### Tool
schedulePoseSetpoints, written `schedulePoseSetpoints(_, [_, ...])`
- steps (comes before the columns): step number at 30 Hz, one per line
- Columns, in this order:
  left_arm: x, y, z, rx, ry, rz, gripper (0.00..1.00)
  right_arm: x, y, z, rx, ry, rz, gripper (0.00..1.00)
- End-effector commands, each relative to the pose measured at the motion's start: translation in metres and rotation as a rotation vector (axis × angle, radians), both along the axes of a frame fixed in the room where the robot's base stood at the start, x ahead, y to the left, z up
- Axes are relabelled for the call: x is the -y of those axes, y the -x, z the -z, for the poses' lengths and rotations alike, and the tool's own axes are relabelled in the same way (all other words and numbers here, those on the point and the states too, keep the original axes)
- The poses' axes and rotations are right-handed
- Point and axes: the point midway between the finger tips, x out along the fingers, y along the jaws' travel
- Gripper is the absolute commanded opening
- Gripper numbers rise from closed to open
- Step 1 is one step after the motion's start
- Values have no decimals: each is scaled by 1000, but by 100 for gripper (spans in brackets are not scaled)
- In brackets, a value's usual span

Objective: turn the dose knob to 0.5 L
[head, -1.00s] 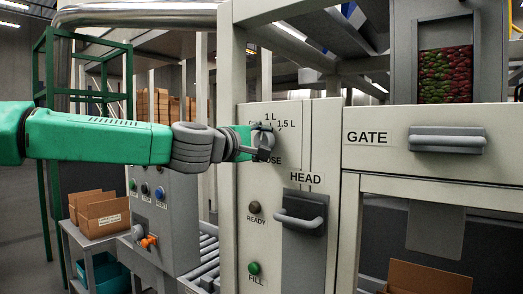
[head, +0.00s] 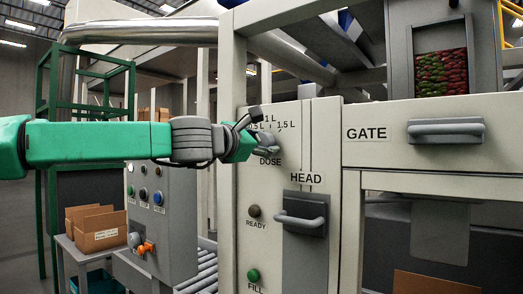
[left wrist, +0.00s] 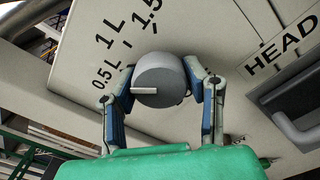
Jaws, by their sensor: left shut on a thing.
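The dose knob (head: 266,138) is a round grey knob on the pale panel, under the volume labels and above the word DOSE. In the left wrist view the knob (left wrist: 160,80) shows its face with a white pointer bar aimed to picture left, roughly toward the 0.5 L label (left wrist: 103,78). The 1 L and 1.5 L labels lie further round, above it. My left gripper (head: 252,134) is at the knob; in the wrist view its two fingers (left wrist: 160,76) close on the knob's opposite sides. My right gripper is not in view.
The HEAD handle (head: 302,213) sticks out below right of the knob, and the GATE handle (head: 446,132) is further right. READY (head: 254,211) and FILL (head: 253,275) buttons sit below. A control box (head: 160,215) stands left, beside cardboard boxes (head: 96,229).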

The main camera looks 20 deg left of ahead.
Motion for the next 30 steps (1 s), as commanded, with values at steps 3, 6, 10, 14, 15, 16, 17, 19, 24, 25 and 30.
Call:
schedulePoseSetpoints(3, [3, 0, 5, -23, 43, 4, 11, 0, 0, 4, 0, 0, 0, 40])
schedulePoseSetpoints(6, [2, 0, 4, -32, 69, 4, 11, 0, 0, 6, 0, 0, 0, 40])
schedulePoseSetpoints(10, [2, 0, 3, -38, 90, 3, 11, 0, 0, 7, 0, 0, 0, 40])
schedulePoseSetpoints(14, [1, 0, 2, -40, 98, 2, 11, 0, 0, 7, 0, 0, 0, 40])
schedulePoseSetpoints(15, [1, 0, 2, -40, 99, 1, 11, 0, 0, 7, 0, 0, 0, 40])
schedulePoseSetpoints(16, [1, 0, 2, -40, 99, 1, 11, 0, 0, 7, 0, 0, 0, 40])
schedulePoseSetpoints(17, [1, 0, 1, -40, 99, 1, 11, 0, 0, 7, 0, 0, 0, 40])
schedulePoseSetpoints(19, [1, 0, 1, -39, 100, 1, 11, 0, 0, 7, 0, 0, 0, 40])
schedulePoseSetpoints(24, [0, 0, 0, -37, 99, -1, 43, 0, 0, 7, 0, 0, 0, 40])
schedulePoseSetpoints(25, [0, 0, 0, -36, 100, 0, 54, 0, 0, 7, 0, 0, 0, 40])
schedulePoseSetpoints(30, [-1, 1, -1, -34, 100, -1, 61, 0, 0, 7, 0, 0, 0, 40])
